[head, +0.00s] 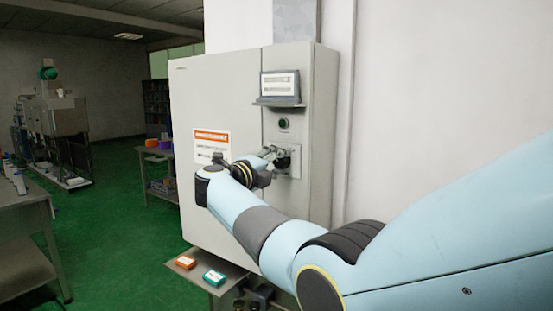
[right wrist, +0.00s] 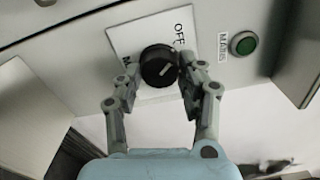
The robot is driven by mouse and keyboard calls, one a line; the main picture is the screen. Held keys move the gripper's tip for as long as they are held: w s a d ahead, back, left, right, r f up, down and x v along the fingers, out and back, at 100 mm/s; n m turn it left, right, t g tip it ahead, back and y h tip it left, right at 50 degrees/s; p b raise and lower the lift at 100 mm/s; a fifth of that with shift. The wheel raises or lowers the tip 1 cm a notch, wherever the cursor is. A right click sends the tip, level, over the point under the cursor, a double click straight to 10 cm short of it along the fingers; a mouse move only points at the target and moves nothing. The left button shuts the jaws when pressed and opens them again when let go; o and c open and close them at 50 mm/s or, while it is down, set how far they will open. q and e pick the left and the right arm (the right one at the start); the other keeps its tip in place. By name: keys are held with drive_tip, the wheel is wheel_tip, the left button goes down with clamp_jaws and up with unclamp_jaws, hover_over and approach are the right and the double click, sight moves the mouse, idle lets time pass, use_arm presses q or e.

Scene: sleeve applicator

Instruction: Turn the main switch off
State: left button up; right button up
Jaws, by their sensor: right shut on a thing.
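The main switch is a round black knob (right wrist: 158,66) on a white plate (right wrist: 122,36) marked OFF near one edge. It also shows on the front of the grey cabinet (head: 220,90) in the head view, partly hidden behind my gripper. My right gripper (right wrist: 162,76) has one finger on each side of the knob and is shut on it. A pale pointer line on the knob slants and does not clearly line up with the OFF lettering. In the head view the right gripper (head: 267,160) reaches the switch from the left front. My left gripper is not in view.
A green button (right wrist: 243,43) with a MAINS label sits beside the switch. A small screen (head: 280,85) on a ledge is above. An orange box (head: 185,262) and a teal box (head: 214,277) lie on a low shelf.

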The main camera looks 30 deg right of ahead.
drive_tip(key=shift+r+n, duration=0.1)
drive_tip(key=shift+n, duration=0.5)
drive_tip(key=shift+p, duration=0.3)
drive_tip(key=o, duration=1.2)
drive_tip(key=shift+a, duration=0.1)
drive_tip(key=v, duration=0.7)
drive_tip(key=shift+a, duration=0.2)
